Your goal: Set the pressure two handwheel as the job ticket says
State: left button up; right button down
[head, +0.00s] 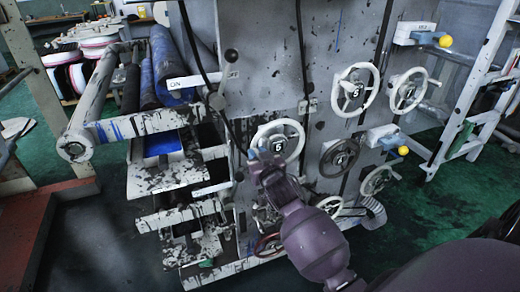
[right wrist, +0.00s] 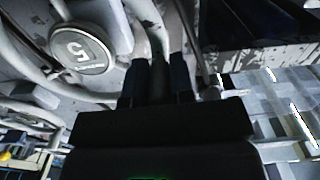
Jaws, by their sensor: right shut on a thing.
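Several pale handwheels are on the grey machine's face. My right gripper (head: 257,158) is shut on the lower-left rim of the left handwheel (head: 278,143). The same wheel shows large in the right wrist view (right wrist: 82,52), with the rim between the dark fingers (right wrist: 160,82). Its round hub carries a figure that looks like 5 or 6. Other handwheels are at upper right (head: 356,90), far right (head: 408,91) and centre (head: 340,157). No wheel name is readable, and I cannot make out a job ticket. My left gripper is out of view.
A lower-right wheel (head: 377,180) and low wheels partly hidden by my arm are close by. Yellow knobs (head: 445,41) stick out at right. Rollers (head: 165,65) and an ON label (head: 175,83) are at left. Green floor (head: 440,215) is open at right.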

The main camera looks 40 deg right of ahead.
jog(key=shift+s+d+f+n, duration=0.1)
jog(key=shift+d+f+n, duration=0.05)
jog(key=shift+f+n, duration=1)
jog(key=shift+d+f+n, duration=0.2)
jog(key=shift+f+n, duration=0.6)
jog(key=shift+n, duration=0.65)
jog(key=shift+s+d+f+n, duration=0.1)
jog(key=shift+d+f+n, duration=0.05)
jog(key=shift+f+n, duration=1)
jog(key=shift+r+n, duration=0.15)
jog(key=shift+n, duration=0.1)
jog(key=c, duration=1)
grip_release()
jog(key=v, duration=1)
jog(key=shift+s+p, duration=0.35)
jog(key=shift+s, duration=0.05)
